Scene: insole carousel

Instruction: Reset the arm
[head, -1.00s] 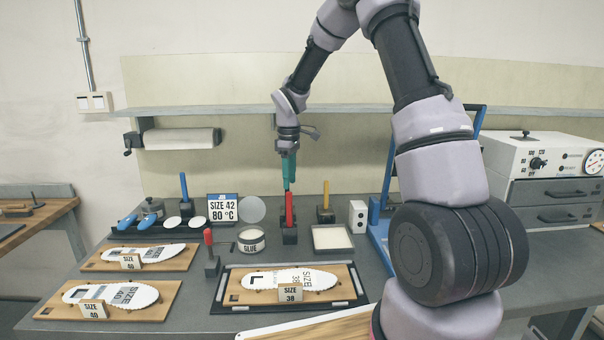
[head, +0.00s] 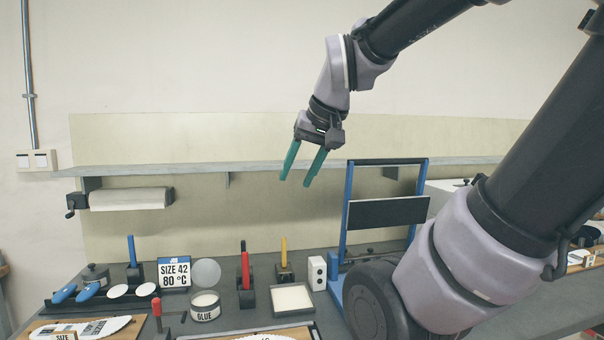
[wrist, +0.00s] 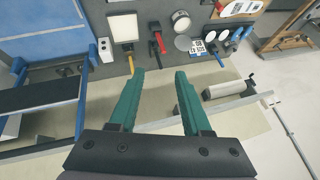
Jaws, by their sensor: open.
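My gripper (head: 298,181) has two green fingers that stand apart with nothing between them. In the head view it hangs in the air above the bench, in front of the shelf and back panel. The wrist view shows the open fingers (wrist: 164,75) over the rear of the bench, with free space between them. My arm reaches in from the upper right of the head view.
A blue press frame (head: 347,215) stands on the bench right of the gripper. Below are a red-handled tool (head: 246,270), a glue tin (head: 205,306), a white tray (head: 292,299) and a sign (head: 174,273). A shelf (head: 260,169) and paper roll (head: 130,199) are behind.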

